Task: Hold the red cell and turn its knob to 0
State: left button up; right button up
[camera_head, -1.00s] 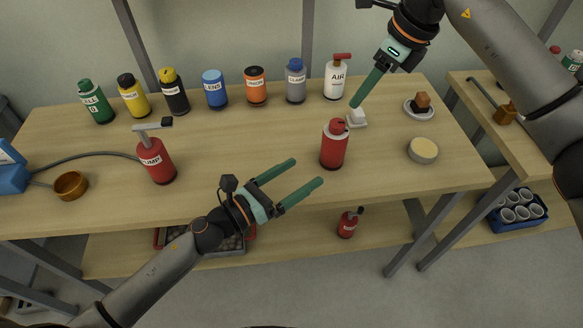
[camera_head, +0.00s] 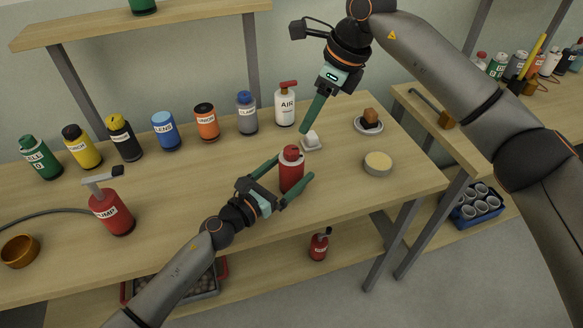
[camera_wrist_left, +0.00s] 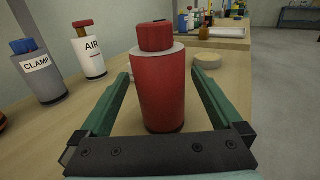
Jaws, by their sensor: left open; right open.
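The red cell (camera_head: 291,171) stands upright on the table, a red cylinder with a grey collar and a red knob (camera_head: 291,152) on top. My left gripper (camera_head: 294,178) is open, with one finger on each side of the cell. In the left wrist view the cell (camera_wrist_left: 158,90) stands between the spread fingers with a gap on both sides, and its knob (camera_wrist_left: 155,36) shows above them. No number can be read on the knob. My right gripper (camera_head: 303,130) is above the table's back, up from the cell, empty; its fingers overlap in this view.
Several labelled bottles stand along the back, including the white AIR bottle (camera_head: 286,104) and grey CLAMP bottle (camera_head: 246,113). A small white block (camera_head: 311,139) and a pale round tin (camera_head: 378,163) are near the cell. A red pump (camera_head: 110,212) stands at left on the table (camera_head: 180,200).

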pick_arm(q)
jog(key=shift+w+d, duration=0.35)
jog(key=shift+w, duration=0.05)
